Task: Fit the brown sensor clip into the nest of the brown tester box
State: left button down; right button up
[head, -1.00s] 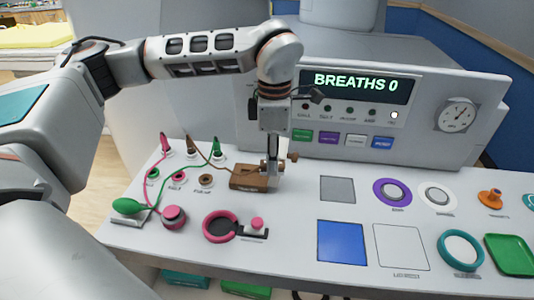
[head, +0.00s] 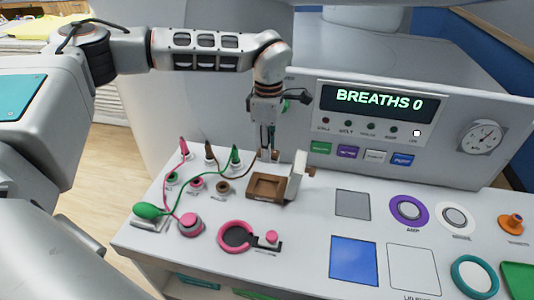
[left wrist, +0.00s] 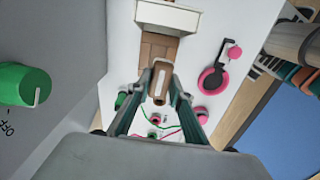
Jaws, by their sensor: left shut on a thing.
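The brown tester box (head: 269,187) stands on the white counter, with an open brown recess on top and a white upright panel (head: 297,177) at its right side. The box also shows in the left wrist view (left wrist: 159,46). My left gripper (head: 268,155) is at the box's back edge, shut on the brown sensor clip (left wrist: 160,80), which has a pale slot. In the left wrist view the clip overlaps the box's near edge. Its height above the box is hard to tell. A brown cable runs from the clip's area to the brown plug (head: 209,152). My right gripper is not in view.
Pink and green plugs with cables, a green bulb (head: 148,211) and a pink round piece (head: 190,224) lie left of the box. A pink ring (head: 235,236) lies in front. A console with a "BREATHS 0" screen (head: 378,103) stands behind. Flat pads lie at right.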

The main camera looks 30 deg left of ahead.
pick_arm(q)
jog(key=shift+w+a, duration=0.2)
jog(key=shift+a, duration=0.05)
jog(key=shift+f, duration=2.25)
jog(key=shift+f+b, duration=0.6)
jog(key=shift+f, duration=0.65)
jog(key=shift+f+b, duration=0.45)
jog(key=shift+f, duration=0.5)
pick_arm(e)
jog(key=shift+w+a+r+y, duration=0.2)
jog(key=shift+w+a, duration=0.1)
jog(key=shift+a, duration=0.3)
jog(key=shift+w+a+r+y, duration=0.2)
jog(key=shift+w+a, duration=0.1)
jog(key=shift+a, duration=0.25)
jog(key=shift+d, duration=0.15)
